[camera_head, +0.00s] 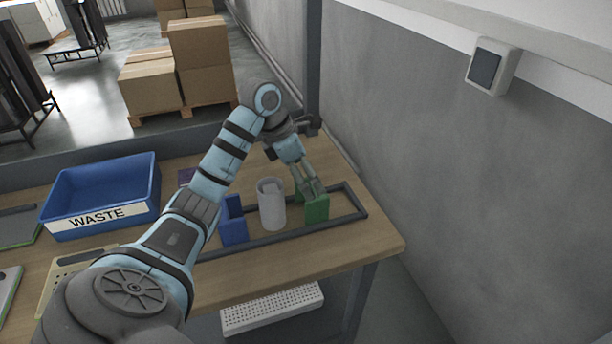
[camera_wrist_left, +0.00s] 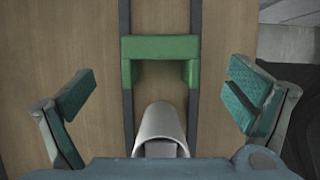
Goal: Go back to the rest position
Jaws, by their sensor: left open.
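My left gripper (camera_head: 312,186) is at the far right part of the table, just above a green U-shaped block (camera_head: 318,209). In the left wrist view its two teal-padded fingers stand wide apart, with nothing between the pads. The green block (camera_wrist_left: 160,47) shows between and beyond the fingertips, clear of both. A light grey cylinder (camera_head: 272,212) stands beside the green block and shows partly at the bottom of the left wrist view (camera_wrist_left: 160,122). A blue block (camera_head: 233,228) stands left of the cylinder. My right gripper is not in view.
A dark rail frame (camera_head: 350,200) surrounds the blocks and cylinder on the wooden table (camera_head: 385,240). A blue WASTE bin (camera_head: 100,220) stands at the left. A grey wall (camera_head: 450,150) is close on the right, and a dark post (camera_head: 313,60) rises behind my gripper.

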